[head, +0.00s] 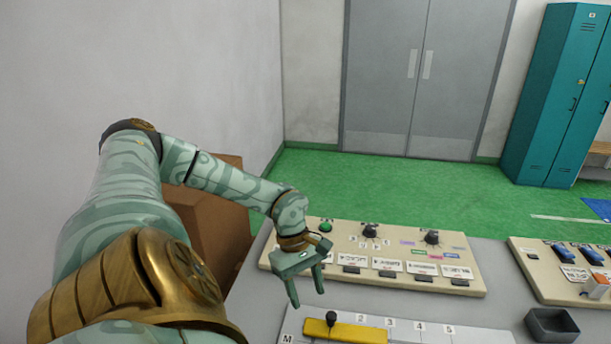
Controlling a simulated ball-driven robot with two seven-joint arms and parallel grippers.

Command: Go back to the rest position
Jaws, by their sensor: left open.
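My left gripper (306,287) is at the end of my green patterned left arm, which reaches in from the left. It is open and empty, its fingers pointing down near the left front corner of a cream control panel (308,244). The panel carries a green button (325,227), two black knobs and a row of labels with dark switches. Below the gripper is a pale numbered plate (460,337) with a yellow slider (345,331) topped by a black knob. I cannot tell whether the gripper touches the panel. My right gripper is not in view.
Both panels sit on a grey table (500,300). A second panel (530,262) with blue switches and a dark open tray (551,325) are at the right. A brown box (215,215) stands behind my left arm. Grey doors (420,80) and a teal locker (556,90) are at the back.

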